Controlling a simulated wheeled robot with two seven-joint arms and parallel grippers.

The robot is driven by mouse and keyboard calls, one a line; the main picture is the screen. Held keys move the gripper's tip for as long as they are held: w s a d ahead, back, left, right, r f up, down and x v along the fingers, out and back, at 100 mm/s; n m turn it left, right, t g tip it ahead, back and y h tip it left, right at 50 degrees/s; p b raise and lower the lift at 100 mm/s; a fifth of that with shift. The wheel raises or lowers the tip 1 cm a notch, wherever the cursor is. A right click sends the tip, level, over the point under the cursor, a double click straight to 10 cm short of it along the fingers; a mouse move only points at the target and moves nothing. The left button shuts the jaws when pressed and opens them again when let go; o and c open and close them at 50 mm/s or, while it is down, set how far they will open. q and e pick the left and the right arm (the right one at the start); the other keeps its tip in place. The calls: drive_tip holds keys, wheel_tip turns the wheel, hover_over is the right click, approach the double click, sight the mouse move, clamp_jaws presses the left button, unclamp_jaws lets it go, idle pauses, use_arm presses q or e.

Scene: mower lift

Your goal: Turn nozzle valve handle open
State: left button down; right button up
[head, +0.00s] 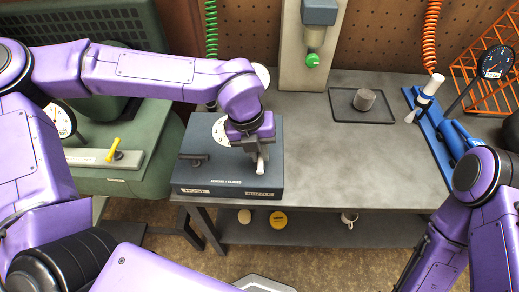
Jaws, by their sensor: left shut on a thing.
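My left gripper (261,158) points down over the right side of the box, above the "NOZZLE" label. It is shut on the pale nozzle valve handle (261,167), whose lower end shows below the fingers. The rest of the handle is hidden by the gripper. A dark handle (194,159) sits at the box's left side, above "MODE". My right arm is at the right; its gripper is not in view.
The grey bench top (330,150) is clear in the middle. A blue fixture (430,125) and gauge (496,62) stand right. A green machine with a yellow lever (113,148) stands left.

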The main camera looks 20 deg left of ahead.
use_arm(q)
drive_tip(key=c, duration=1.1)
unclamp_jaws()
drive_tip(key=shift+r, duration=0.1)
wheel_tip(320, 180, up, 10)
drive_tip(key=a, duration=0.2)
drive_tip(key=shift+s, duration=0.3)
